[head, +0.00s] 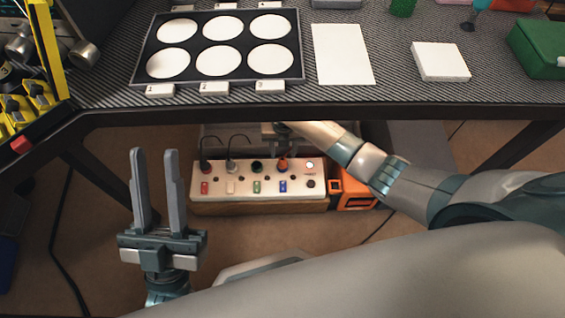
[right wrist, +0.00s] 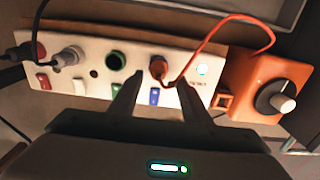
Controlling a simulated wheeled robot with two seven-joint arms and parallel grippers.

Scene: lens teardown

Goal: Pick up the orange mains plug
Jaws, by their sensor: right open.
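The orange mains plug (head: 282,164) sits in a white socket strip (head: 242,188) below the table edge. In the right wrist view the orange plug (right wrist: 158,67) is upright in its socket above the blue switch, with an orange cord leading off right. My right gripper (right wrist: 156,88) is open, its two fingers pointing at the strip on either side of the blue switch. The plug shows just beyond the fingertips, in line with the gap; I cannot tell whether they touch it. My left gripper (head: 155,155) is open and empty, left of the strip.
A black plug (right wrist: 22,50), a grey plug (right wrist: 68,57) and a green round piece (right wrist: 116,60) are left of the orange plug. An orange box with a dial (right wrist: 270,88) stands right of the strip. The dark table edge (head: 330,112) overhangs the strip.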

